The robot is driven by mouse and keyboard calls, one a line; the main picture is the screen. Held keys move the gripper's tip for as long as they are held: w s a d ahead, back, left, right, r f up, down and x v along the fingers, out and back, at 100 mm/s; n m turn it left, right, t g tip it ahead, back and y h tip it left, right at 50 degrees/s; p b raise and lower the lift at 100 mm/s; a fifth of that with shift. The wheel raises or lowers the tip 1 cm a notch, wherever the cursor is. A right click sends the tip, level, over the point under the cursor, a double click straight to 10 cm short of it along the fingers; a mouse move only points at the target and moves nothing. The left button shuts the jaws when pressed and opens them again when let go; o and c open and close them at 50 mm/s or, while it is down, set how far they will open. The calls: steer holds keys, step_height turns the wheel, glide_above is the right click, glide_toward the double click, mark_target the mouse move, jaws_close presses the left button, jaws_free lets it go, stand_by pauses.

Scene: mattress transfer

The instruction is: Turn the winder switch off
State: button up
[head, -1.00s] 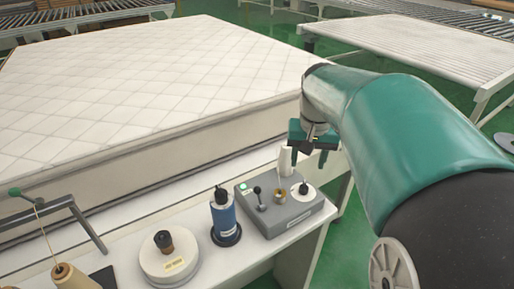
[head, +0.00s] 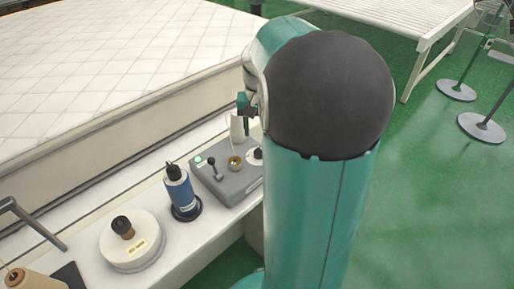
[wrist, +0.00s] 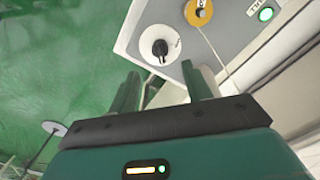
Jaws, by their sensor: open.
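The grey winder box (head: 222,185) stands at the right end of the white bench. It carries a lit green lamp (head: 198,160), a black-knobbed lever (head: 213,166), a brass thread guide (head: 234,163) and a black knob on a white disc (head: 257,153). In the wrist view the black knob (wrist: 159,48) is just beyond my fingertips, apart from them, and the green lamp (wrist: 265,13) glows at top right. My gripper (wrist: 160,78) is open with nothing gripped. In the head view my arm hides most of it.
A white thread cone (head: 237,128) stands behind the box. The mattress (head: 110,70) lies behind.

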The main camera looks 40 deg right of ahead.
mark_target(258, 148)
step_height(258, 148, down, 9)
steer(key=shift+r, duration=0.2)
steer(key=shift+c, duration=0.2)
steer(key=c, duration=1)
